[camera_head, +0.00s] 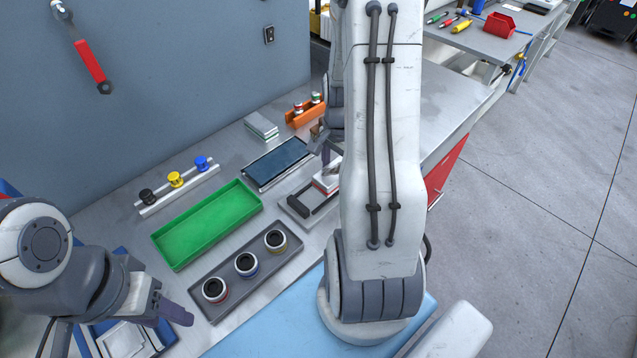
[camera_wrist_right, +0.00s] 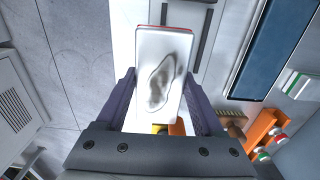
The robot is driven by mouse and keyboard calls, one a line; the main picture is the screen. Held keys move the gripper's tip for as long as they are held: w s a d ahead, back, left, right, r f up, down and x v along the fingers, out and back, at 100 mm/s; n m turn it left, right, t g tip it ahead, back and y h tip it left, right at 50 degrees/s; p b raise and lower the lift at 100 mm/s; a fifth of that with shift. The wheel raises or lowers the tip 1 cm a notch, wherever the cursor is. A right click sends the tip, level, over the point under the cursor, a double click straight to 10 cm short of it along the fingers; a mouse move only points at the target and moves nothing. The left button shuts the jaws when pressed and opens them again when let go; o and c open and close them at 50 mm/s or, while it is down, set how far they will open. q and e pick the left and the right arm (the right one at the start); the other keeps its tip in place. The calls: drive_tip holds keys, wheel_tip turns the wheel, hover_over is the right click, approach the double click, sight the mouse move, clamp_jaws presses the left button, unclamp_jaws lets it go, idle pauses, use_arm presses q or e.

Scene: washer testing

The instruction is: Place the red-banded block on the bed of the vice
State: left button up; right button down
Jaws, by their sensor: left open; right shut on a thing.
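The red-banded block (camera_head: 325,180) is white with a red band and shows partly behind my right arm. In the right wrist view the block (camera_wrist_right: 160,85) shows a white face with a grey smudge and a red edge at the top. My right gripper (camera_wrist_right: 160,95) is shut on it, a finger on each side. The vice (camera_head: 299,208) is a grey plate with dark jaw bars; the block is at its far right end. I cannot tell whether the block touches the bed. Vice bars (camera_wrist_right: 202,35) show beside the block. My left gripper (camera_head: 175,308) is open and empty at lower left.
An orange rack (camera_head: 305,116) stands behind. A rail with coloured knobs (camera_head: 178,188) is near the wall. My right arm hides the bench's middle.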

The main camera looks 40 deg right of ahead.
sight(319, 194)
drive_tip(key=w+a+f, duration=0.2)
drive_tip(key=w, duration=0.1)
drive_tip(key=shift+w+a+f+p, duration=0.2)
drive_tip(key=shift+a+f+p, duration=0.1)
drive_tip(key=shift+a, duration=0.1)
wheel_tip(319, 194, down, 4)
drive_tip(key=shift+r+p, duration=0.2)
drive_tip(key=shift+p, duration=0.2)
drive_tip(key=shift+f, duration=0.2)
drive_tip(key=shift+f, duration=0.2)
unclamp_jaws()
